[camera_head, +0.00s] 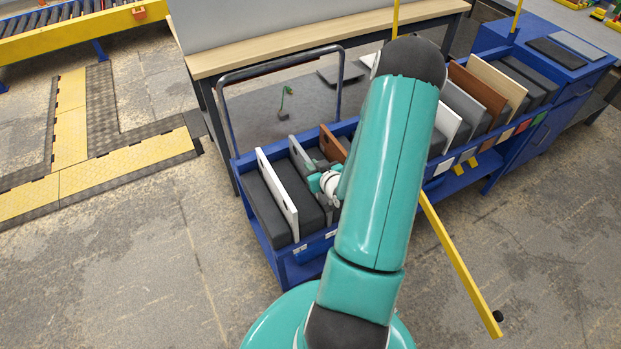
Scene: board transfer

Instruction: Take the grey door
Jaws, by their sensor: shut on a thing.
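The grey door (298,152) stands on edge in the blue cart (258,232), between a white door (278,195) on its left and a brown door (332,146) on its right. My gripper (315,178) is at the grey door's upper edge and is shut on it. The door looks upright and still in its slot. My teal arm hides the right part of the cart and much of the gripper.
Right of my arm, a second blue rack holds a white panel (446,126), a brown panel (478,96) and a beige panel (497,82). A wooden-topped bench (265,55) stands behind the cart. A yellow bar (460,262) slants at front right. Floor at left is open.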

